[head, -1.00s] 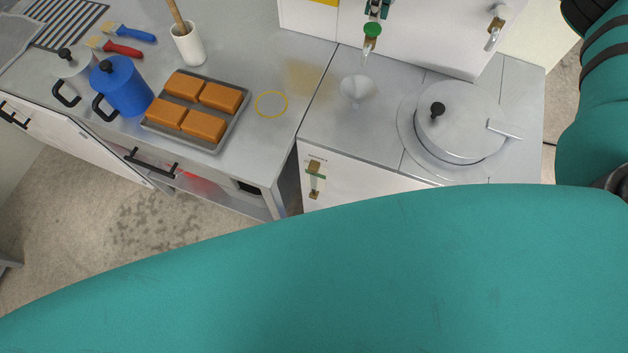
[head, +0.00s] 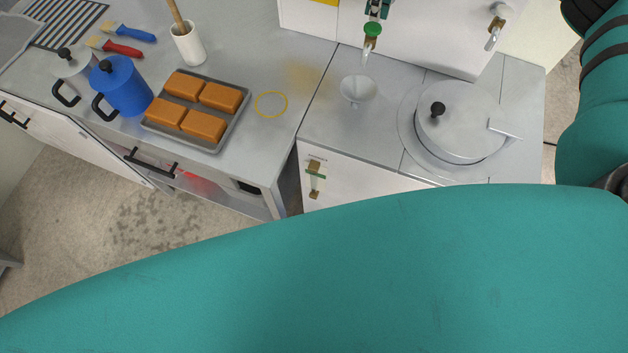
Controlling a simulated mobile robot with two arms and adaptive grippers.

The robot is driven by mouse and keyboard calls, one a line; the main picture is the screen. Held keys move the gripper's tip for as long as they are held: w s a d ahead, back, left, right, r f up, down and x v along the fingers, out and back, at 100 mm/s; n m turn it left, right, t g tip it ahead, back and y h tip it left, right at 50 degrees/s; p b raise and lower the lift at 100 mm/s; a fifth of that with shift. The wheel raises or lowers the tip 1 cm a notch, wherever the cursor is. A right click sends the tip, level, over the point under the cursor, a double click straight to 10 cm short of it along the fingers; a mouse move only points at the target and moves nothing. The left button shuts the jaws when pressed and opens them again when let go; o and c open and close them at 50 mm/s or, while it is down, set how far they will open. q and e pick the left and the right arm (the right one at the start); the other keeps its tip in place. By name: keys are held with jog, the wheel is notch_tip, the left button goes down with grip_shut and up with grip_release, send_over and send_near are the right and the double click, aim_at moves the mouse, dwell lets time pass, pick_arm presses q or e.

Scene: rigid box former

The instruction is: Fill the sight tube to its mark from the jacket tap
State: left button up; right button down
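The jacket tap with its green knob (head: 372,30) and pale spout is on the white machine front. Its spout points down over a white funnel (head: 358,89) set in the metal top. The sight tube (head: 315,178) is a short upright tube between brass fittings on the white front below; its level and mark are too small to read. My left gripper is not visible.
A lidded round vessel (head: 460,122) sits right of the funnel, below a second tap with a white knob (head: 501,11). On the left counter are a tray (head: 216,146) of orange blocks, a blue pot (head: 123,88) and brushes. My teal arm links cover the lower picture.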

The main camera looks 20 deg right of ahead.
aim_at(373, 29)
jog(key=shift+f+b, duration=1.05)
jog(key=shift+f, duration=0.4)
dwell(6.5)
